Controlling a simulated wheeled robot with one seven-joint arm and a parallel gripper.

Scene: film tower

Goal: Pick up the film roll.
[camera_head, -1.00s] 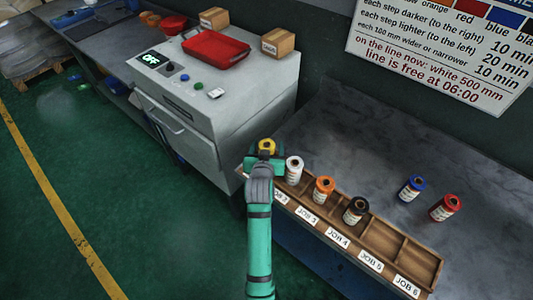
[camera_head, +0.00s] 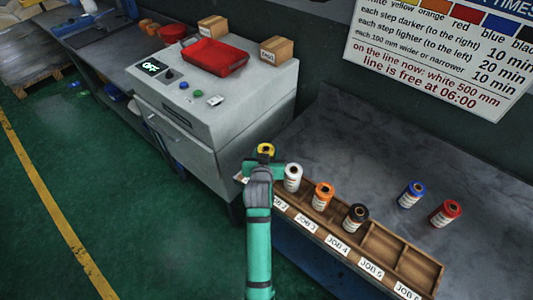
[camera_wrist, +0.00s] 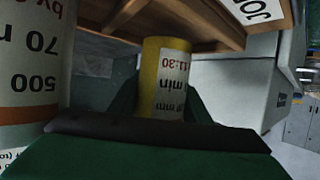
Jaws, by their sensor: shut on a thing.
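The yellow film roll (camera_head: 265,150) stands at the far left end of the wooden rack in the head view, partly hidden by my gripper (camera_head: 265,165). In the wrist view the yellow roll (camera_wrist: 163,62) sits between my green fingers, its white printed label facing the camera and upside down. My gripper is shut on it. I cannot tell whether its base touches the rack. A white roll (camera_head: 292,178) stands just to the right in the rack and fills the left side of the wrist view (camera_wrist: 35,65). An orange roll (camera_head: 322,195) and a black roll (camera_head: 356,217) stand further along.
The wooden rack (camera_head: 400,262) has JOB labels on its front and empty slots at its right end. A blue roll (camera_head: 411,194) and a red roll (camera_head: 445,213) stand on the grey bench (camera_head: 345,145). A grey machine (camera_head: 225,110) marked OFF stands behind and left.

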